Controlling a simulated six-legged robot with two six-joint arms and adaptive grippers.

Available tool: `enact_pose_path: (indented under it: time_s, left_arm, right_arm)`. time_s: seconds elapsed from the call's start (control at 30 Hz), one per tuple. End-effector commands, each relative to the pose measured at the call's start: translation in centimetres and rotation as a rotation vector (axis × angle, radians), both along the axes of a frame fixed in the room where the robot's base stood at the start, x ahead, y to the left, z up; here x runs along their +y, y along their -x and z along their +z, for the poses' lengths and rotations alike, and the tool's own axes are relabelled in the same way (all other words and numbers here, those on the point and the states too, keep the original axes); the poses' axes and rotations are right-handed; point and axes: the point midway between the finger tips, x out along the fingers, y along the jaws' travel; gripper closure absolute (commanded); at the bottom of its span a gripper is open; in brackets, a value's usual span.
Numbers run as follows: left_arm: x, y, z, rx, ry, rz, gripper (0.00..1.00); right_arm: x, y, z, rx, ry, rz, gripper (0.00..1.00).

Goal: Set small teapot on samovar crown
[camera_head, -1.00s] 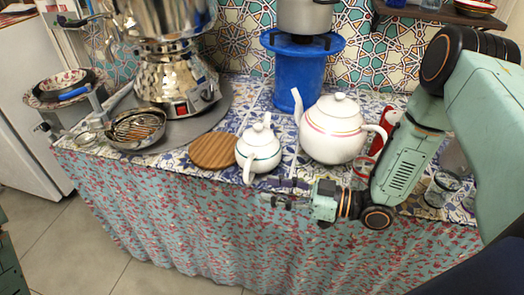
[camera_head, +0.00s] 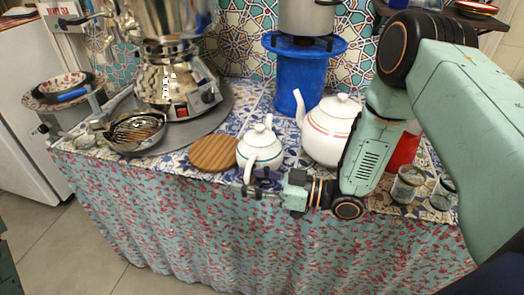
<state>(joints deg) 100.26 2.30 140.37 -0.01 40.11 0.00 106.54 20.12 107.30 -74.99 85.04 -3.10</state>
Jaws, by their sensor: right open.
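The small white teapot (camera_head: 260,146) with a teal band stands upright on the tiled counter, its spout toward the front. The silver samovar (camera_head: 178,75) stands at the back left on a round grey tray (camera_head: 218,103); its crown is cut off by the top of the picture. My right gripper (camera_head: 256,184) is open at the counter's front edge, just in front of and below the small teapot. It overlaps the teapot's lower front in the picture; I cannot tell whether they touch. My left gripper is not in view.
A larger white teapot (camera_head: 328,130) stands right of the small one, partly behind my right arm. A round wooden board (camera_head: 214,152) lies to its left. A metal bowl with strainer (camera_head: 136,131), a blue stove (camera_head: 299,82) with a pot (camera_head: 306,16), and glasses (camera_head: 405,184) stand around.

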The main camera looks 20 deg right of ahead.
Motion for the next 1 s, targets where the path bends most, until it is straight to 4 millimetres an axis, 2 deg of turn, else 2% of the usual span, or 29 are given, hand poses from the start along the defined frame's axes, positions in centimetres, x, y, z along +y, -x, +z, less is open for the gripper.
enact_pose_path:
  time_s: [0.2, 0.67, 1.0]
  left_arm:
    - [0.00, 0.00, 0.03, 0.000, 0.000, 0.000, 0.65]
    - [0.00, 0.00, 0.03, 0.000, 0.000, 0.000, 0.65]
    - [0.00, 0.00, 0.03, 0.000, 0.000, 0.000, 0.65]
  right_arm:
    - [0.01, -0.03, 0.05, 0.000, 0.000, -0.001, 0.60]
    - [0.01, -0.01, 0.01, 0.001, 0.001, 0.000, 0.99]
    - [0.01, 0.02, 0.00, 0.001, 0.000, 0.000, 1.00]
